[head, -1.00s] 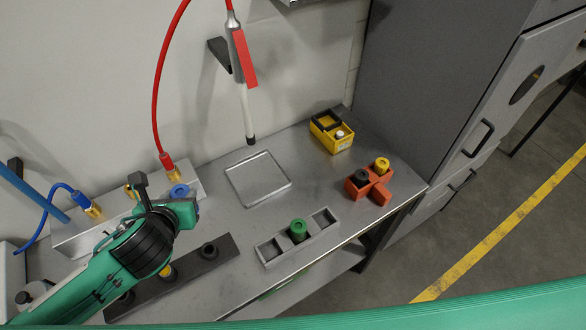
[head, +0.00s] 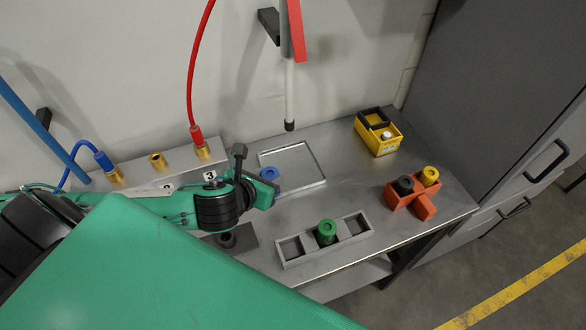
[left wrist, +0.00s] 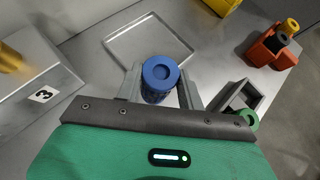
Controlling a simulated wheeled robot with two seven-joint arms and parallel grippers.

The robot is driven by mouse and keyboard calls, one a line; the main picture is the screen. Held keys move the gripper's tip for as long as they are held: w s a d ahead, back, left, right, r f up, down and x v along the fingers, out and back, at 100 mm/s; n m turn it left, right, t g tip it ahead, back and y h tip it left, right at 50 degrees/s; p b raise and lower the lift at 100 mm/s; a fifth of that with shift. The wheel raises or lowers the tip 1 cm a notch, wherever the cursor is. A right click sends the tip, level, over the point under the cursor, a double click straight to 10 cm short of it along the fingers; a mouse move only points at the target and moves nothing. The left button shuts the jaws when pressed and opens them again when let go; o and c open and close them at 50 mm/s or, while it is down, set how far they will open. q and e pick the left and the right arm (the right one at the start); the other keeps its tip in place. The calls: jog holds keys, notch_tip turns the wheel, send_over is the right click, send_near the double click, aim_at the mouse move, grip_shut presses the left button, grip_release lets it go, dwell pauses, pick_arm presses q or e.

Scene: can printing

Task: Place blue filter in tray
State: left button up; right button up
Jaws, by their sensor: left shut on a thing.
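The blue filter (head: 270,173) is held upright in my left gripper (head: 265,187), whose jaws are shut on it. In the left wrist view the blue filter (left wrist: 161,76) stands between the two grey fingers of the gripper (left wrist: 160,94). In the head view it appears over the near left part of a shallow square metal tray (head: 318,160); I cannot tell its height. A grey three-slot tray (head: 328,253) lies nearer the front edge. A green filter (head: 326,231) is in its middle slot, and the outer slots look empty. My right gripper is not in view.
An orange holder (head: 424,208) with a black and a yellow filter is at the right. A yellow box (head: 378,141) stands at the back. A numbered metal block (head: 150,176) with hose fittings is at the left. A red-marked rod (head: 290,80) hangs above the table.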

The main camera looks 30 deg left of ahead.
pick_arm(q)
jog(key=s+a+f+m+h, duration=0.1)
jog(key=s+a+f, duration=0.2)
jog(key=s+a, duration=0.1)
jog(key=w+f+p, duration=0.1)
jog(key=w+p, duration=0.2)
jog(key=w, duration=0.2)
jog(key=w+d+p, duration=0.1)
jog(key=w+p, duration=0.2)
jog(key=w, duration=0.3)
jog(key=w+d+f+p, duration=0.1)
jog(key=w+p, duration=0.2)
jog(key=w, duration=0.3)
jog(key=shift+w+f, duration=0.25)
jog(key=shift+f, duration=0.6)
jog(key=o, duration=1.1)
jog(key=shift+f, duration=0.1)
jog(key=shift+c, duration=0.2)
